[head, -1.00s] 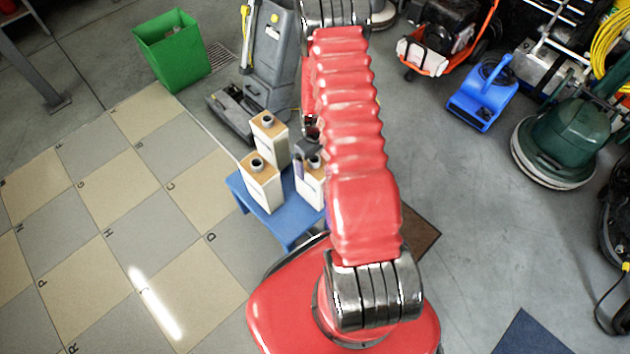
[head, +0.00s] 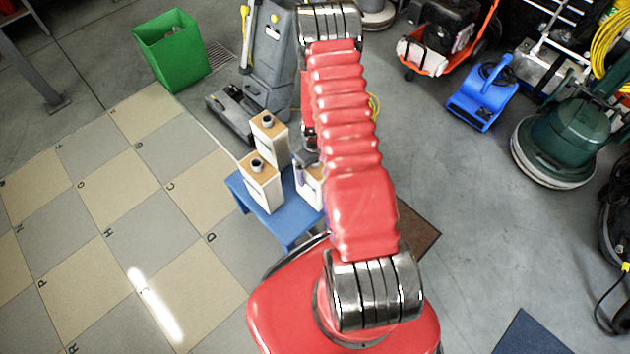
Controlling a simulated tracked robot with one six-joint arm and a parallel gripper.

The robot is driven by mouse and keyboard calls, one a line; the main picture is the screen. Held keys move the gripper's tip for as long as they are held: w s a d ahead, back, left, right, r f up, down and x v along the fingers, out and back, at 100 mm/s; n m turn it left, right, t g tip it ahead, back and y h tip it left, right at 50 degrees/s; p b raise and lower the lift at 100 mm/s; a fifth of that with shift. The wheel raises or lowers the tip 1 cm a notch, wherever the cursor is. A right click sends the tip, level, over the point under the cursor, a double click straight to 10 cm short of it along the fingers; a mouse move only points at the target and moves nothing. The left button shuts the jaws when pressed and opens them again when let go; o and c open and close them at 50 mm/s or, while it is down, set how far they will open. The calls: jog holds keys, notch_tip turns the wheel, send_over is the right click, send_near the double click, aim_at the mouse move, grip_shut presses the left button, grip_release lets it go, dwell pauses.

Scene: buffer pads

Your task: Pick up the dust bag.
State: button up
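Three pale, box-shaped items with tan tops and dark round collars stand upright on a low blue stand (head: 241,193). They look like dust bags; no label I can read tells them apart. One bag (head: 262,191) is at the front left, one (head: 270,140) is behind it, and a third bag (head: 312,194) is at the right, partly hidden. My gripper (head: 303,172) is at the top of the right bag, mostly hidden behind my red arm. Whether it touches that bag, and whether its fingers are open or shut, I cannot tell.
A grey floor machine (head: 268,75) stands just behind the stand. A green bin (head: 172,55) is at the back left. A blue blower (head: 481,95) and a green floor polisher (head: 565,140) stand at the right. The tiled floor at left is clear.

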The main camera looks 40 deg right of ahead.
jog(key=shift+c, duration=0.3)
jog(key=c, duration=1.4)
